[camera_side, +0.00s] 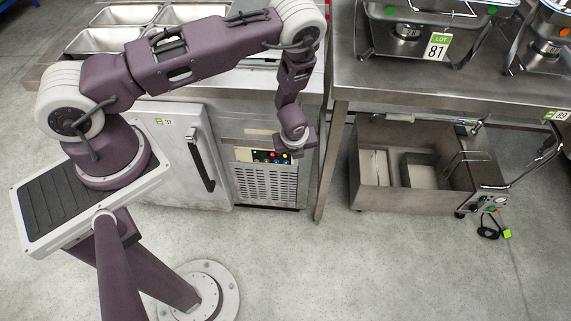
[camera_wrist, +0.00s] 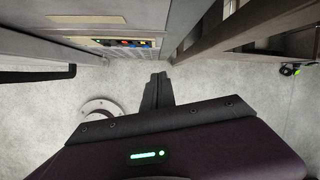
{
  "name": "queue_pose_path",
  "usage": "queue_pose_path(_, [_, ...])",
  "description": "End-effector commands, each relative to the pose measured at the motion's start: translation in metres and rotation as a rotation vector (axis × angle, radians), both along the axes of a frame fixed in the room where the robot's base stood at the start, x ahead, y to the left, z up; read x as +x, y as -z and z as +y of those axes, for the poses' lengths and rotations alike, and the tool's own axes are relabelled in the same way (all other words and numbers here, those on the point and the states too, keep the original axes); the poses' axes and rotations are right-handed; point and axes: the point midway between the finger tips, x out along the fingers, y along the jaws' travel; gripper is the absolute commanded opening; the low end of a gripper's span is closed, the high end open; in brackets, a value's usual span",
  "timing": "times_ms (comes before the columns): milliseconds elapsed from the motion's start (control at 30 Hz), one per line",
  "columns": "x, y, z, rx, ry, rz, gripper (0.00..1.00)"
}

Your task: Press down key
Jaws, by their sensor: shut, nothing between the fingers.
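The control panel (camera_side: 270,156) is a dark strip with small coloured buttons on the front of the steel counter unit, above a vent grille. In the wrist view the panel (camera_wrist: 124,42) is at upper left, with blue, red, green and yellow buttons. The symbols are too small to read, so I cannot tell which one is the down key. My gripper (camera_side: 294,149) is shut and empty, in front of the panel's right end in the side view. In the wrist view its fingertips (camera_wrist: 158,77) are right of and below the panel, apart from the buttons.
A white door (camera_side: 170,150) with a dark handle (camera_side: 200,160) is left of the panel. A steel table (camera_side: 400,85) with chafing dishes stands right, its leg (camera_side: 331,160) near my gripper. An open steel appliance (camera_side: 420,170) sits beneath.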

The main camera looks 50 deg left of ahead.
Motion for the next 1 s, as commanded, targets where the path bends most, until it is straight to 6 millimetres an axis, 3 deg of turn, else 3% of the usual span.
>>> queue_pose_path(33, [-0.012, 0.024, 0.005, 0.033, 0.072, 0.026, 0.00])
queue_pose_path(100, [-0.023, 0.046, 0.011, 0.066, 0.158, 0.048, 0.00])
queue_pose_path(200, [-0.032, 0.064, 0.015, 0.094, 0.232, 0.066, 0.00])
queue_pose_path(667, [-0.033, 0.076, 0.019, 0.101, 0.255, 0.072, 0.00])
queue_pose_path(1000, [-0.016, 0.142, 0.038, 0.099, 0.251, 0.073, 0.00])
